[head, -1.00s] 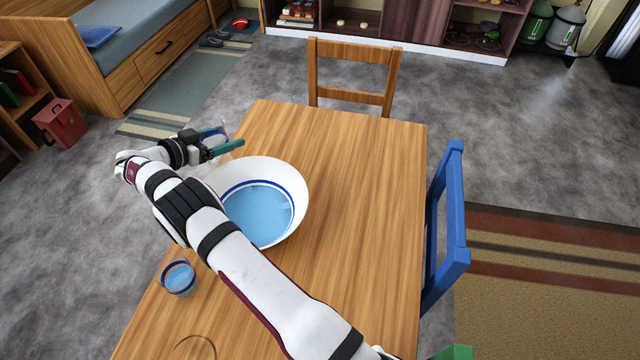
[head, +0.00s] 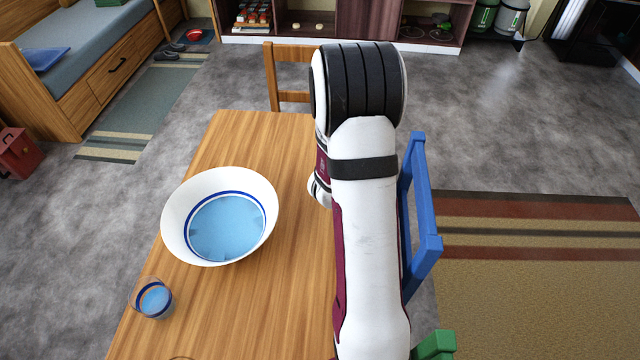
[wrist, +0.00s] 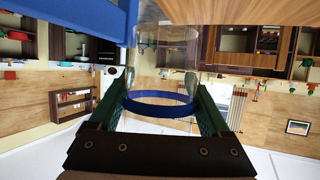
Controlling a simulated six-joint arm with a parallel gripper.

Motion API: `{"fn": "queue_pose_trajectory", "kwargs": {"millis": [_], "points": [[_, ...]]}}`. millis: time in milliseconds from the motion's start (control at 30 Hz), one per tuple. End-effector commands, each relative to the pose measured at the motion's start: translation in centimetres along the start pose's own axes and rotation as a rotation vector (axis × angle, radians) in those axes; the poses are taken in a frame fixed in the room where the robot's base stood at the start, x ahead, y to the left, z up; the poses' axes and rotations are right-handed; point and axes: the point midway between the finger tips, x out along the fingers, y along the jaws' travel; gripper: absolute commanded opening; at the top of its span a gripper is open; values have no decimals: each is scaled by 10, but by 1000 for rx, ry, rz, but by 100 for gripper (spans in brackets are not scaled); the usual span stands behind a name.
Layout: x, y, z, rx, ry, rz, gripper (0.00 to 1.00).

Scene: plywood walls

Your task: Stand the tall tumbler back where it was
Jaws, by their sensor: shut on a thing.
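A clear tumbler with a blue band (wrist: 162,104) is between the two green fingers of my gripper (wrist: 161,90) in the wrist view. My gripper is shut on its sides. In the head view my own arm hides the gripper and the tumbler. A thin dark ring mark (head: 181,358) shows on the wooden table (head: 285,260) at the bottom edge of the head view, partly cut off.
A wide white bowl (head: 174,222) with blue liquid stands on the table's left half. A short glass with blue contents (head: 152,299) stands near the left edge. A blue chair (head: 428,215) is at the right side, a wooden chair (head: 270,78) at the far end.

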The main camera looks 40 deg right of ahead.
Motion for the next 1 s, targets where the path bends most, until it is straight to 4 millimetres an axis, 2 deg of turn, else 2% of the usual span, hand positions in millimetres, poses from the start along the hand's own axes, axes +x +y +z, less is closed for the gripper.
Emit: {"fn": "queue_pose_trajectory", "kwargs": {"millis": [67, 300, 433, 533, 700, 1000], "points": [[0, -6, 8, -3, -2, -3, 16], [15, -79, 50, -4, 0, -6, 16], [21, -105, 64, -3, 1, -4, 16], [25, -112, 73, -3, 0, -1, 16], [37, -112, 103, -4, -1, 0, 16], [39, -112, 106, -2, 2, -1, 16]]}}
